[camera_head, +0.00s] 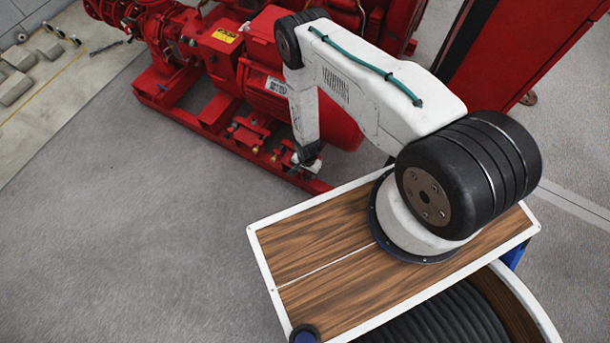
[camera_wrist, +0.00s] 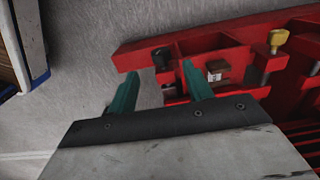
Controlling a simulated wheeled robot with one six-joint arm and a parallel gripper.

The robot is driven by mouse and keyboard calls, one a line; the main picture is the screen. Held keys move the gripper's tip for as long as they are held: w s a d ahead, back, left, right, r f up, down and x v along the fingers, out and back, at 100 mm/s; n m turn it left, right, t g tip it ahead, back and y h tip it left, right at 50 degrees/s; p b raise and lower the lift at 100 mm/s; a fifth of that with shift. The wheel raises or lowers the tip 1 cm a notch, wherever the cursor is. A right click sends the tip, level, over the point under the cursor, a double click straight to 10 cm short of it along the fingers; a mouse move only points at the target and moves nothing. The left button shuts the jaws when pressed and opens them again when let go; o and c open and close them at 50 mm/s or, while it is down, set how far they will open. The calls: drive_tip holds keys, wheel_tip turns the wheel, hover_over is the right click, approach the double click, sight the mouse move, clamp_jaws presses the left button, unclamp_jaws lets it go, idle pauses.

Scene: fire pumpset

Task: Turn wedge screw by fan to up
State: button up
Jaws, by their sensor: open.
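My gripper (camera_head: 307,160) hangs beside the low red base rail, near the right end of the red motor (camera_head: 268,97). In the wrist view my gripper (camera_wrist: 156,74) has its two green fingers apart, with nothing held between them. A dark screw-like part (camera_wrist: 161,60) on the red frame shows just past the gap between the fingertips. A small brown and white piece (camera_wrist: 216,69) sits right of the right finger. A yellow-headed screw (camera_wrist: 278,39) stands further right. I cannot tell for sure which is the wedge screw by the fan, nor its orientation.
The red base rail (camera_wrist: 155,54) and its cross plates lie close to the fingers. My wood-topped base is below the arm. A tall red panel (camera_head: 505,45) stands at the right. Grey floor (camera_head: 130,230) is clear at left.

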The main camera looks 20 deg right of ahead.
sight(306, 178)
wheel_tip(306, 178, down, 7)
drive_tip(key=shift+a, duration=0.1)
idle(0.3)
drive_tip(key=c, duration=1)
